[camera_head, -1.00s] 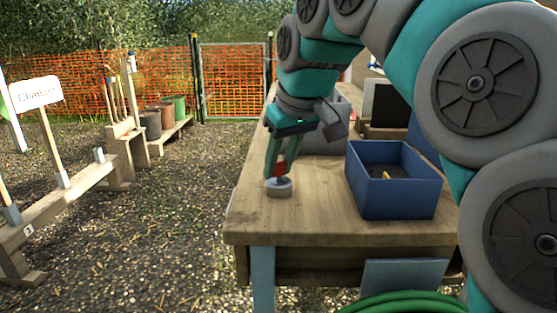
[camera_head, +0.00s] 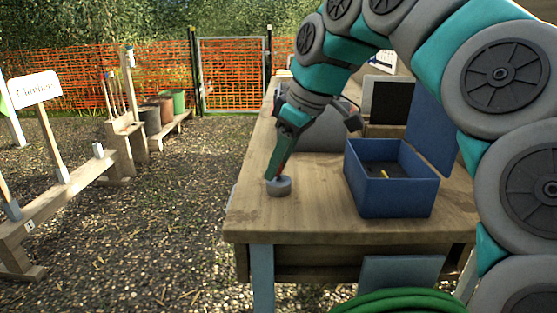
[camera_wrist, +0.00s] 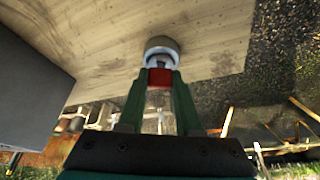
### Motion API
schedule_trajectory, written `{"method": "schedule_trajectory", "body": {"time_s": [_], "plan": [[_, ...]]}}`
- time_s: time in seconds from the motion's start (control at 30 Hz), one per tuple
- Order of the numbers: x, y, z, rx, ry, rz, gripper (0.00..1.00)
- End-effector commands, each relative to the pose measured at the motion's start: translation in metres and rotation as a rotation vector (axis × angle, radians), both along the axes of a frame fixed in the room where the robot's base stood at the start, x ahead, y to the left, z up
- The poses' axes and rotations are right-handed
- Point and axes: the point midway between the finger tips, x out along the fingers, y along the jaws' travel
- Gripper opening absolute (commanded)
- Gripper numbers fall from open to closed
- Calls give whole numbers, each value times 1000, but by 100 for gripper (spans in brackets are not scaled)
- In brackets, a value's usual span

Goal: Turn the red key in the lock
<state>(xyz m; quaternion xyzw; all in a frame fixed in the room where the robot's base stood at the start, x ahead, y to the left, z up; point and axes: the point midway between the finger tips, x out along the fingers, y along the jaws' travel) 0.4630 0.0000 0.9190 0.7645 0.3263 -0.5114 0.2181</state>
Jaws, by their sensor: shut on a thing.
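The red key (camera_wrist: 159,78) shows in the wrist view between the two green fingertips of my gripper (camera_wrist: 160,84). My gripper is shut on it. The far end of the key meets the round grey lock (camera_wrist: 161,46); how deep it sits I cannot tell. In the head view the lock (camera_head: 279,187) stands on the wooden table near its left edge. My gripper (camera_head: 275,177) reaches down to it, tilted, and its fingers hide nearly all of the key there.
A blue open box (camera_head: 390,197) with a small yellow thing inside stands on the table (camera_head: 330,220) right of the lock. A dark panel (camera_head: 387,102) is behind it. A green hose (camera_head: 400,302) lies at the front. The table between lock and box is clear.

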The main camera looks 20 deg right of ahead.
Motion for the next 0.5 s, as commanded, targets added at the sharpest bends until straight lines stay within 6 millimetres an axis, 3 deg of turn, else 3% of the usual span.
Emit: {"method": "schedule_trajectory", "body": {"time_s": [0.17,0.5], "plan": [[0,0,-1,1,2,100,0],[0,0,-1,-1,1,81,0]]}}
